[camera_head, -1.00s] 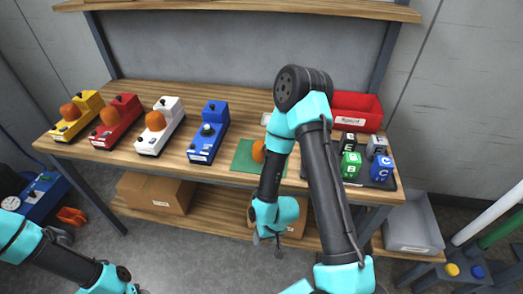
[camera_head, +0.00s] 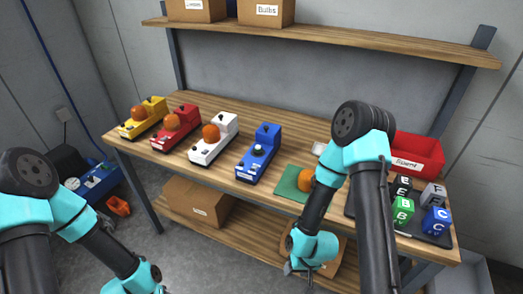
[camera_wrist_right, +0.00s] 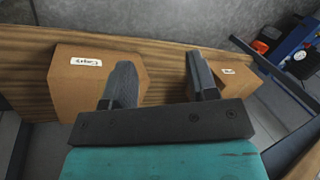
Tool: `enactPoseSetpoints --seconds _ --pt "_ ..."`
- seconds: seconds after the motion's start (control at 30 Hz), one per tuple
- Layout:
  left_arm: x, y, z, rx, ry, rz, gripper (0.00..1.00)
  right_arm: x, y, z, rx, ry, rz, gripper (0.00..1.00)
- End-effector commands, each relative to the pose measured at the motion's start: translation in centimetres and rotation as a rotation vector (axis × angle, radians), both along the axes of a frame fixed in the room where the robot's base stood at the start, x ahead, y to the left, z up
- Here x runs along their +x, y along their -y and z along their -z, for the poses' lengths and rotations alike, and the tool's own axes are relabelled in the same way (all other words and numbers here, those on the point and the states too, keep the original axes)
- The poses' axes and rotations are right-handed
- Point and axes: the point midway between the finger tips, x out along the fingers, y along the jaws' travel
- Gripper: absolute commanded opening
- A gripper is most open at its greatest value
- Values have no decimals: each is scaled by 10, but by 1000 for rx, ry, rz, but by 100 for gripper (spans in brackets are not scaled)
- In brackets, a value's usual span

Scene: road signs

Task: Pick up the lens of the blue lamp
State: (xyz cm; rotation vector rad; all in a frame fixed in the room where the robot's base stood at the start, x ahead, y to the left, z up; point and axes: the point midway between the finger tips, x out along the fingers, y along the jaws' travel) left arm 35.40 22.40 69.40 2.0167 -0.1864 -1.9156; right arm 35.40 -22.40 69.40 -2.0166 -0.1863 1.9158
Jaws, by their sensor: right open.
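The blue lamp (camera_head: 259,153) stands on the wooden workbench, right of the white lamp, with its small bulb bare and no orange lens on it. An orange lens (camera_head: 306,178) sits on a green mat (camera_head: 287,180) to the right of the blue lamp, partly hidden behind my right arm. My right gripper (camera_head: 296,268) hangs below the bench's front edge, lower than the lens and apart from it. In the right wrist view, the gripper (camera_wrist_right: 160,72) is open and empty, facing the lower shelf. My left arm is at the lower left; its fingers are out of the picture.
Yellow (camera_head: 142,117), red (camera_head: 176,128) and white (camera_head: 214,139) lamps with orange lenses stand on the left. A red bin (camera_head: 416,152) and lettered blocks (camera_head: 402,210) are on the right. Cardboard boxes (camera_head: 198,200) sit on the lower shelf.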

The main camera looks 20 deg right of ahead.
Motion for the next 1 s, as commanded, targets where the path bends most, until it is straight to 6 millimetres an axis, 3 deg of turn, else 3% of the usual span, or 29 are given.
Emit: enactPoseSetpoints --seconds 0.1,0.6,0.87,1.0 --pt "0 0 0 0 0 0 43 0 0 0 0 0 0 53" --pt "0 0 0 0 0 0 43 0 0 0 0 0 0 100" --pt "0 0 0 0 0 0 43 0 0 -1 1 -1 -12 100" --pt "0 0 0 0 0 0 43 -2 2 -10 4 -9 -99 100"
